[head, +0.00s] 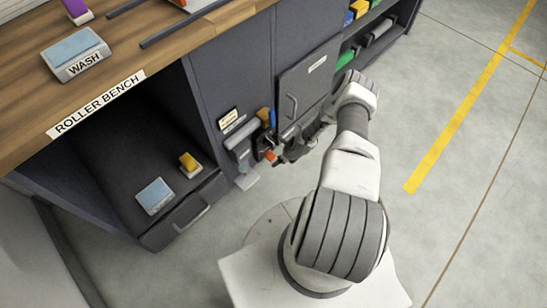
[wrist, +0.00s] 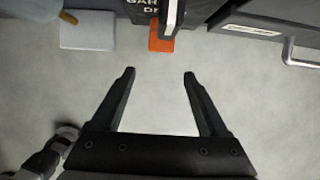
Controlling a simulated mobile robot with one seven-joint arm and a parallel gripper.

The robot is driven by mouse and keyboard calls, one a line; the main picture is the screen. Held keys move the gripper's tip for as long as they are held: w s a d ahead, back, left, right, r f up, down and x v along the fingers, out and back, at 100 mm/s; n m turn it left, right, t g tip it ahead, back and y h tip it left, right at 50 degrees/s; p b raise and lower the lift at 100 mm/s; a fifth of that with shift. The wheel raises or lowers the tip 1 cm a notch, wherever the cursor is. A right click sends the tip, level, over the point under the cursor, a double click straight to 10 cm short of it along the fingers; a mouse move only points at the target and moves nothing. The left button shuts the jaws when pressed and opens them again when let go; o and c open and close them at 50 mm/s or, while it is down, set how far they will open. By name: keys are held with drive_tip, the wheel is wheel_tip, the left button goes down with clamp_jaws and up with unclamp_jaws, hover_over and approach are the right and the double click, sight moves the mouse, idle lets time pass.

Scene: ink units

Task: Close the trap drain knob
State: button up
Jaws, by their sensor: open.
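An orange part (wrist: 161,44), which may be the trap drain knob, shows at the top centre of the wrist view, partly behind a dark lever-like piece with pale edges (wrist: 172,16). In the head view a small orange spot (head: 270,155) shows low on the cabinet front, beside my gripper (head: 280,157). In the wrist view my gripper (wrist: 159,74) is open, with nothing between its fingers. The orange part lies beyond the fingertips, roughly in line with the gap, apart from them in the picture. Whether the knob is open or closed I cannot tell.
A grey fixture (head: 240,139) and a pale plate (head: 247,180) are left of the gripper. A cabinet door (head: 309,82) with a handle is behind it. The bench (head: 30,115) holds a WASH box (head: 77,55). The floor (head: 470,110) at right is clear.

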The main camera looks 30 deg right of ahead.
sight(271, 157)
drive_tip(key=w, duration=0.1)
drive_tip(key=w+a+b, duration=0.1)
drive_tip(key=w, duration=0.1)
drive_tip(key=shift+a+f, duration=0.1)
drive_tip(key=shift+f, duration=0.05)
drive_tip(key=shift+w+a+f+b, duration=0.1)
drive_tip(key=shift+w+f+b, duration=0.15)
drive_tip(key=shift+f, duration=0.4)
drive_tip(key=shift+w+a+f+b, duration=0.1)
drive_tip(key=shift+w+f+b, duration=0.2)
drive_tip(key=shift+f, duration=0.3)
clamp_jaws()
drive_tip(key=shift+s+a+r+h+p, duration=0.15)
drive_tip(key=shift+a+h+p, duration=0.3)
drive_tip(key=shift+p, duration=0.45)
drive_tip(key=shift+a+f+n+t+h, duration=0.15)
drive_tip(key=shift+n+t+h, duration=0.15)
drive_tip(key=shift+h, duration=0.5)
drive_tip(key=shift+d+f+n+t+h, duration=0.1)
drive_tip(key=shift+n+t+h, duration=0.1)
drive_tip(key=shift+t+h, duration=0.4)
drive_tip(key=shift+h, duration=0.25)
